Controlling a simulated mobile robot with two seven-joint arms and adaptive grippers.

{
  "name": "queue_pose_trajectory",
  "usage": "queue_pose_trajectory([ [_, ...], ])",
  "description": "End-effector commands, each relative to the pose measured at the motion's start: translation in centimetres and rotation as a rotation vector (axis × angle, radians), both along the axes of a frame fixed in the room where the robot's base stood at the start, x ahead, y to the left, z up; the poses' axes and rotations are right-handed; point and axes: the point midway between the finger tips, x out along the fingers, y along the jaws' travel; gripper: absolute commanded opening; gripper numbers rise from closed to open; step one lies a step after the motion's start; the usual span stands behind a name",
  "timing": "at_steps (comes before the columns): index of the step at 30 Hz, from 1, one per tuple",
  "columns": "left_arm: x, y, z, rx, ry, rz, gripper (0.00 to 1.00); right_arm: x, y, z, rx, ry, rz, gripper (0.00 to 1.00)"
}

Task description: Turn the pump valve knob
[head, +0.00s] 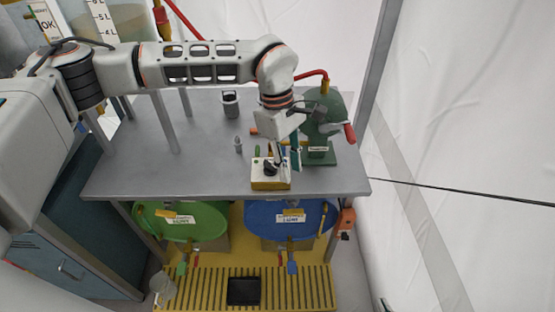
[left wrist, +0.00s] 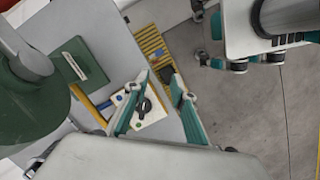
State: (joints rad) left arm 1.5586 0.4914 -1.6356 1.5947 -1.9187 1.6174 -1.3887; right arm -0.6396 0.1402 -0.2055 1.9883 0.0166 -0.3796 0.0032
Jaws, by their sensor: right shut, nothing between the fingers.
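The pump valve knob (head: 270,168) is a dark knob on a small white and yellow box (head: 258,184) near the front edge of the grey table. It also shows in the left wrist view (left wrist: 145,106), beside the inner side of one finger. My left gripper (head: 285,152) reaches down over the box from behind, its teal fingers close to the knob. In the left wrist view my left gripper (left wrist: 159,78) has its fingers apart with no object clamped between them. I cannot tell whether a finger touches the knob.
A green pump (head: 327,103) stands on the table (head: 198,180) just right of the gripper. A dark cylindrical holder (head: 230,104) stands behind. Green (head: 205,214) and blue (head: 262,218) drums sit below the table. The table's left part is mostly clear, apart from posts.

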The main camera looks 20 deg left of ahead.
Motion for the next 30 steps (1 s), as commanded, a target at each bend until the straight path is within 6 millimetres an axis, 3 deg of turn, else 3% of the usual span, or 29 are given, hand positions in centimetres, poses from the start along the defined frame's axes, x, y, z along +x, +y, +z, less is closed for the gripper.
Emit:
queue_pose_trajectory([
  [1,1.5,2.1,1.0,0.061,-0.042,-0.002,0.25,0.1,0.0,0.0,-0.001,-0.001,0.000,0.00],
  [3,2.9,4.4,1.9,0.125,-0.079,-0.004,0.25,0.1,-0.1,0.1,-0.001,-0.004,-0.001,0.00],
  [7,4.1,6.6,2.9,0.190,-0.112,-0.005,0.25,0.2,-0.1,0.2,-0.002,-0.006,-0.001,0.00],
  [11,4.3,7.0,2.3,0.201,-0.116,-0.007,0.25,0.2,-0.1,0.1,-0.002,-0.006,-0.001,0.00],
  [24,4.2,6.9,-3.8,0.198,-0.114,-0.006,0.25,0.0,-0.1,-0.6,-0.006,0.000,0.002,0.00],
  [30,4.3,6.9,-4.6,0.197,-0.117,-0.005,0.25,0.1,0.0,-0.4,-0.006,-0.003,0.003,0.00],
])
